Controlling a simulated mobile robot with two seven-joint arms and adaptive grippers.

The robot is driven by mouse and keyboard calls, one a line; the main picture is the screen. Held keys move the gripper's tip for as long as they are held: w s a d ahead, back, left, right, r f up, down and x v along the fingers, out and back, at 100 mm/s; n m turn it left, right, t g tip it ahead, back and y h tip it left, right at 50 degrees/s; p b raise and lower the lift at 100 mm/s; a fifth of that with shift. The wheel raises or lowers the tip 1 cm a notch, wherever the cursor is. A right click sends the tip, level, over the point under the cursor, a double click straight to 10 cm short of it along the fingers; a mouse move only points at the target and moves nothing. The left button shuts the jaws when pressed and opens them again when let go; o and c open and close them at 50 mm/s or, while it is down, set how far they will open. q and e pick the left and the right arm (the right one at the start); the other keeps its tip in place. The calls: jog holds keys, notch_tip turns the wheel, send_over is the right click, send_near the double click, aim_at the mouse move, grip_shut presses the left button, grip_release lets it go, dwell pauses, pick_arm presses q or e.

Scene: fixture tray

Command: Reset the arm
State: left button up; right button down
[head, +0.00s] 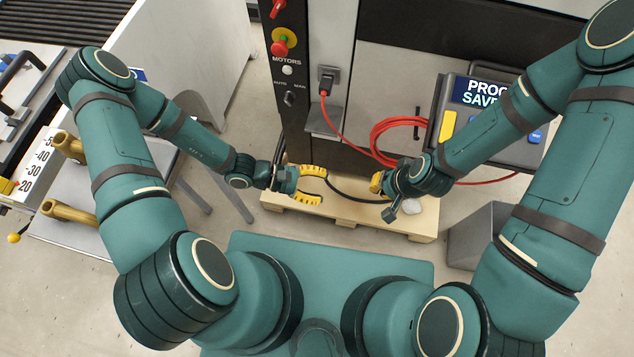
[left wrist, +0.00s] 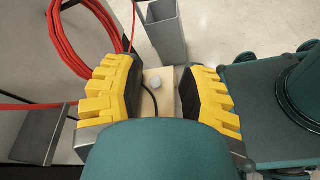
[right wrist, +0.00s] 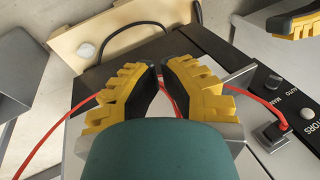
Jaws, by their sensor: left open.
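My left gripper (head: 312,185) is open and empty, its two yellow-padded fingers spread above the wooden pallet in the head view. In the left wrist view its fingers (left wrist: 165,95) stand wide apart with pallet and floor between them. My right gripper (head: 378,183) is to the right of it, over the right part of the pallet. In the right wrist view its fingertips (right wrist: 158,68) are close together with a narrow slit between them, and no held object shows. One left finger (right wrist: 295,22) shows at the top right there.
The wooden pallet (head: 345,212) stands on the floor with a small whitish lump (head: 412,206) on it. A red cable (head: 395,128) hangs coiled by the dark cabinet column (head: 298,100). A grey bin (head: 478,232) is at the right. A control panel (head: 480,110) is behind my right arm.

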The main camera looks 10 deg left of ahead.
dwell(0.3)
pick_arm(q)
jog(key=s+a+f+m+g+y, duration=0.2)
jog(key=s+a+m+g+y, duration=0.15)
jog(key=s+m+y, duration=0.3)
jog(key=w+a+r+m+t+y, duration=0.1)
jog(key=w+r+m+t+y, duration=0.2)
jog(key=w+m+t+y, duration=0.1)
jog(key=shift+w+r+m, duration=0.35)
jog(key=shift+w+m, duration=0.2)
jog(key=shift+w, duration=0.55)
pick_arm(e)
jog(key=shift+s+a+g, duration=0.15)
jog(key=shift+s+g, duration=0.15)
jog(key=shift+s, duration=0.55)
